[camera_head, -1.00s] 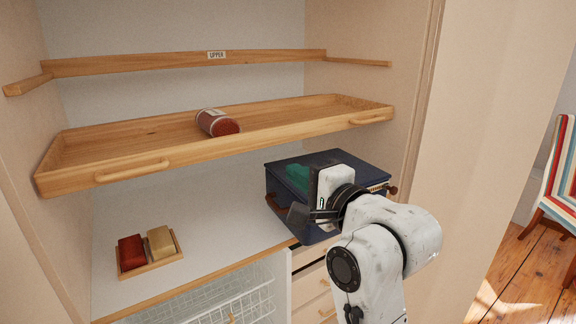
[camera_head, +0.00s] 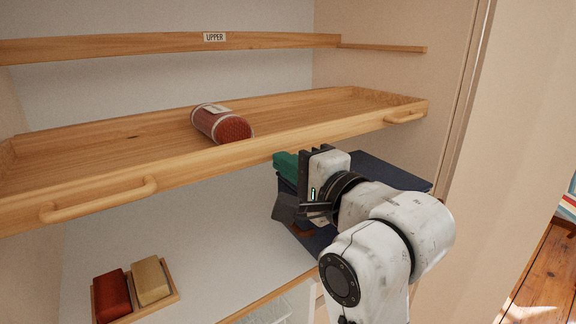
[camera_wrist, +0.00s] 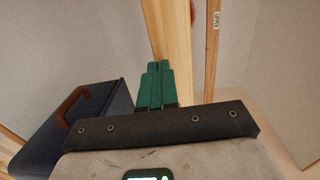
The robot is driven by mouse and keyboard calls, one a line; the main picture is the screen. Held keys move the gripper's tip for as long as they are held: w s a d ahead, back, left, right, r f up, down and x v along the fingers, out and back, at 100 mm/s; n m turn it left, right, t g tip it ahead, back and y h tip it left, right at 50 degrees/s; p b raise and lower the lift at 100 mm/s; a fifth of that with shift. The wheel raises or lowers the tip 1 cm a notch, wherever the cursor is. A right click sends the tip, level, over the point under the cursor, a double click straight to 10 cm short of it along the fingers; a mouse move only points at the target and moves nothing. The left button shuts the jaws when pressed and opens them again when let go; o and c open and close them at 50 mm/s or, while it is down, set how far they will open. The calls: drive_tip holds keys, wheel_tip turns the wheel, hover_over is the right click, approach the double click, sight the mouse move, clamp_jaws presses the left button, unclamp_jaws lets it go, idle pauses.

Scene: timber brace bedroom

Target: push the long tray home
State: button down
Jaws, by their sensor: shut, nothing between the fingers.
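The long wooden tray (camera_head: 300,142) spans the cupboard below a rail labelled UPPER. Its front has a handle at the left (camera_head: 100,200) and another at the right (camera_head: 405,117).
A blue case (camera_head: 385,170) with a brown handle stands on the white shelf (camera_head: 215,240) behind my arm; it also shows in the wrist view (camera_wrist: 75,120). A small wooden holder (camera_head: 172,296) with a red and a tan block sits at the lower left. The right cupboard wall (camera_head: 440,80) is close.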

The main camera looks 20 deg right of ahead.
sight(268, 151)
drive_tip(key=shift+w, duration=0.2)
drive_tip(key=p+x, duration=0.1)
drive_tip(key=x, duration=0.4)
drive_tip(key=shift+w+a+r+p, duration=0.1)
drive_tip(key=shift+w+a+p, duration=0.1)
drive_tip(key=shift+w+p, duration=0.1)
drive_tip(key=shift+w+a, duration=0.1)
drive_tip(key=shift+w, duration=0.3)
